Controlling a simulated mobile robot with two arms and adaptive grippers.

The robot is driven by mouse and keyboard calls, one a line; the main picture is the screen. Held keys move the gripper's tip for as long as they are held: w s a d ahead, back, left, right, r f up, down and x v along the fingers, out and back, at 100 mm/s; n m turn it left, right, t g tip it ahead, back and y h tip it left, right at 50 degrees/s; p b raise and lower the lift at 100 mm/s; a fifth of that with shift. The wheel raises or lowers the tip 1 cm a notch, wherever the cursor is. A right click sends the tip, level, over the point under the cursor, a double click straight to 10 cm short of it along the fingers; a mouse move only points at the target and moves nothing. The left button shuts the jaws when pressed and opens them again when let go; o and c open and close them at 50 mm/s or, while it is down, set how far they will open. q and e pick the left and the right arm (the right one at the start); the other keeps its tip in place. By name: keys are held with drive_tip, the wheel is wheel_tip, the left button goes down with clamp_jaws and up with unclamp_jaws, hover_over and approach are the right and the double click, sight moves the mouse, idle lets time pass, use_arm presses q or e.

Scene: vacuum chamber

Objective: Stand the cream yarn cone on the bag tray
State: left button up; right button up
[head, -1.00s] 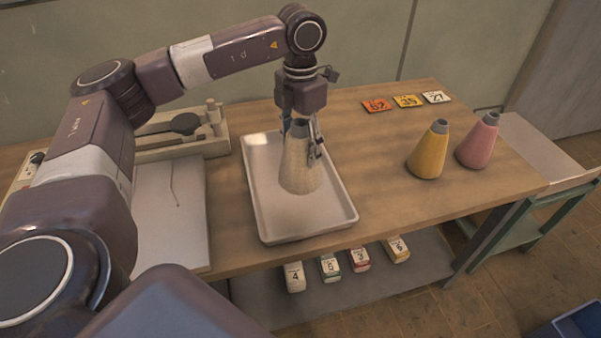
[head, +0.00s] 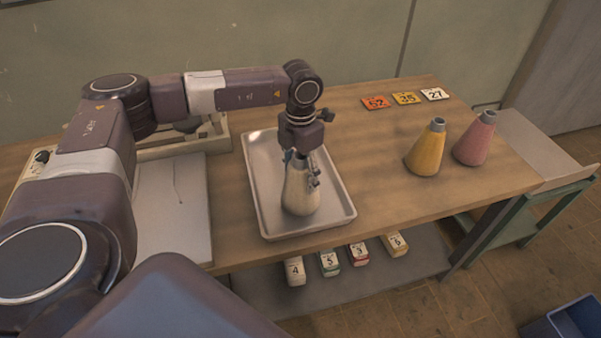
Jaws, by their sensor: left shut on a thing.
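The cream yarn cone (head: 300,196) is upright over the metal bag tray (head: 336,208), inside its rim. Its base looks to be at or very near the tray floor; I cannot tell whether it touches. My left gripper (head: 302,172) comes down from above and is shut on the upper part of the cone, hiding its tip. My right gripper is not in view.
A yellow cone (head: 426,152) and a pink cone (head: 474,140) stand on the table to the right. Numbered cards (head: 406,98) lie at the back. Several small numbered packs (head: 330,262) sit on the lower shelf. A sealing device (head: 185,140) is behind left.

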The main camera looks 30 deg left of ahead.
use_arm(q)
drive_tip(key=shift+f, duration=0.2)
drive_tip(key=o, duration=1.8)
drive_tip(key=shift+c, duration=0.2)
drive_tip(key=shift+o, duration=1.4)
drive_tip(key=shift+r, duration=0.2)
wheel_tip(320, 180, up, 12)
drive_tip(key=b, duration=0.2)
